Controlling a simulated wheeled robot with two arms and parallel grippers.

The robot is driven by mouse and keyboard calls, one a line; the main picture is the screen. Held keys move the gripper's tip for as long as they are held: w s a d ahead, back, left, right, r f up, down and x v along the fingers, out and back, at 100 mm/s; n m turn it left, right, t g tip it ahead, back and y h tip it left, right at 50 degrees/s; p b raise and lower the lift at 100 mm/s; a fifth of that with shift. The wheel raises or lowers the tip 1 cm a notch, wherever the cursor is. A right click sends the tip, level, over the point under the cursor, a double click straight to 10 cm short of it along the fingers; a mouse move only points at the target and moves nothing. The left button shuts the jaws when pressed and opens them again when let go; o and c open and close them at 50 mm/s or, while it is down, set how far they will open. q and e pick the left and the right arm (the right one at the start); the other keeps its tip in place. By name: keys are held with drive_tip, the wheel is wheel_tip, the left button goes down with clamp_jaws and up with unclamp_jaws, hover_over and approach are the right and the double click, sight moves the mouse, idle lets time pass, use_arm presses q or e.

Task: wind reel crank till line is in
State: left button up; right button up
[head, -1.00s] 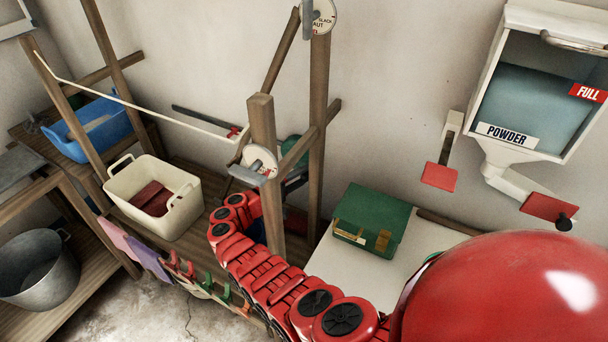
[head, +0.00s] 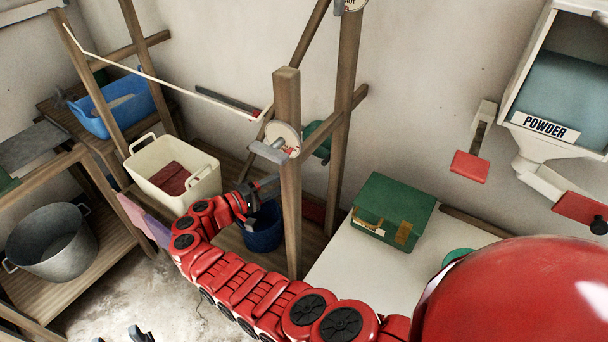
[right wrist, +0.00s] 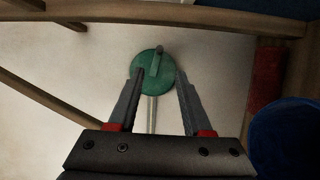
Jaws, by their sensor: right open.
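A green round reel (head: 318,138) sits behind the front wooden post. In the right wrist view the green disc (right wrist: 154,72) carries a grey upright handle (right wrist: 157,60). A pale line (head: 160,78) runs from the left post towards the reel's frame. A white disc (head: 284,142) with a grey lever (head: 266,153) is on the front post. My right gripper (head: 268,186) is below and left of this disc. In the right wrist view my right gripper (right wrist: 160,85) is open and empty, with the green disc beyond its fingers. Grey tips at the lower edge may be my left gripper (head: 122,336).
A cream tub (head: 145,150) with dark red contents, a blue basin (head: 95,125) and a metal pot (head: 45,270) stand at the left. A blue bucket (head: 262,238) is below my right gripper. A green box (head: 385,200) lies on the pale top. Wooden posts (head: 288,200) crowd the reel.

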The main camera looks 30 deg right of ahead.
drive_tip(key=shift+s+a+b, duration=0.2)
drive_tip(key=shift+a+b, duration=0.1)
drive_tip(key=shift+a, duration=1.5)
wheel_tip(320, 180, up, 7)
drive_tip(key=w+n+t+y+p, duration=0.1)
drive_tip(key=w+n+t+p, duration=0.1)
drive_tip(key=n+p, duration=1.4)
drive_tip(key=s+f+n+y+b, duration=0.2)
drive_tip(key=s+n, duration=0.2)
drive_tip(key=n, duration=0.9)
drive_tip(key=shift+g, duration=0.4)
drive_tip(key=shift+x, duration=8.7)
drive_tip(key=shift+w+f, duration=0.1)
drive_tip(key=shift+c, duration=0.2)
